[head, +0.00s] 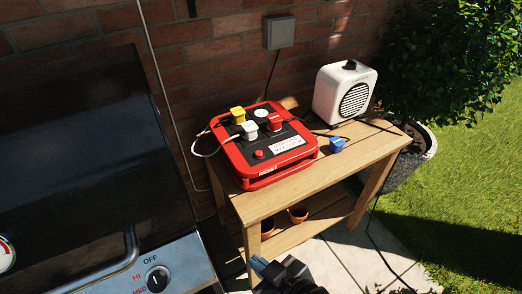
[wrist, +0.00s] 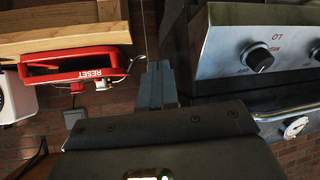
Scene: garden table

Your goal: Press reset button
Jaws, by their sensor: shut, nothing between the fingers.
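The red power box (head: 235,160) sits on the wooden table, with a black top panel. A small round red button (head: 258,154) is near its front left, beside a white label (head: 287,144).
A white speaker-like device (head: 345,92) and a loose blue plug (head: 337,144) are right of the box on the table (head: 340,175). A grill (head: 165,265) stands close on the left. Small pots (head: 298,214) sit on the lower shelf. A brick wall (head: 190,60) is behind.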

